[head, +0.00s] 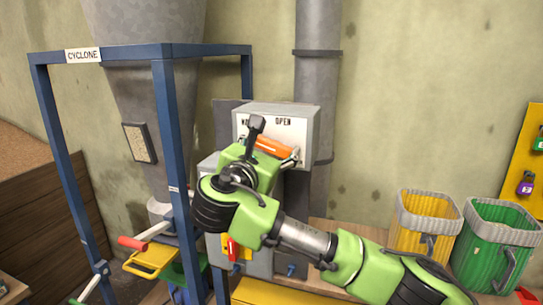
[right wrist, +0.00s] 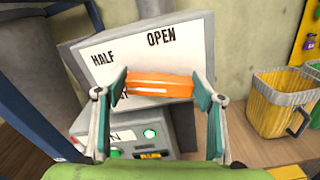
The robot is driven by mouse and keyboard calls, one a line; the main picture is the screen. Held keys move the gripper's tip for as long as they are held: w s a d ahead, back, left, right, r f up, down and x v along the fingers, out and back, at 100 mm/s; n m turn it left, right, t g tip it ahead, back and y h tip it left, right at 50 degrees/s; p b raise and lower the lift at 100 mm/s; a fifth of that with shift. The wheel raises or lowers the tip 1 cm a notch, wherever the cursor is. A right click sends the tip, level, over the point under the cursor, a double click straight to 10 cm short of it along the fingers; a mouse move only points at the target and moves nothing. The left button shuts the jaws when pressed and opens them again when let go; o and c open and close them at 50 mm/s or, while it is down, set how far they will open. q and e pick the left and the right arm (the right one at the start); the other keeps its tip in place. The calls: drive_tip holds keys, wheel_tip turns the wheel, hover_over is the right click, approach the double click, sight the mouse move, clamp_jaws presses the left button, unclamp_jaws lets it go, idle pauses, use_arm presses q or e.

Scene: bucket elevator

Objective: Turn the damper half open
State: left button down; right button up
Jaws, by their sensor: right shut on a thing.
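The damper box (head: 310,125) is a grey housing with a white plate lettered OPEN in the head view. In the right wrist view its plate (right wrist: 190,55) reads HALF at upper left and OPEN at the top; a third label at lower left is mostly hidden. The orange damper handle (head: 272,147) lies across the plate, nearly level in the right wrist view (right wrist: 160,85). My right gripper (right wrist: 161,88) is shut on the handle, one finger at each end. My arm hides part of the box in the head view. My left gripper is not in view.
A blue frame marked CYCLONE (head: 83,55) stands at left, with a red-gripped lever (head: 133,243) on it. Yellow (head: 408,240) and green (head: 478,260) bins stand at right.

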drive_tip(key=m+b, duration=0.1)
drive_tip(key=m, duration=0.1)
drive_tip(key=m+b, duration=0.1)
drive_tip(key=b, duration=0.1)
drive_tip(key=shift+d+f+m, duration=0.15)
drive_tip(key=shift+f+m, duration=0.15)
drive_tip(key=shift+m, duration=0.1)
drive_tip(key=shift+r+m+b, duration=0.1)
drive_tip(key=shift+m+b, duration=0.65)
drive_tip(key=shift+m, duration=0.05)
drive_tip(key=o, duration=1.1)
drive_tip(key=shift+s, duration=0.1)
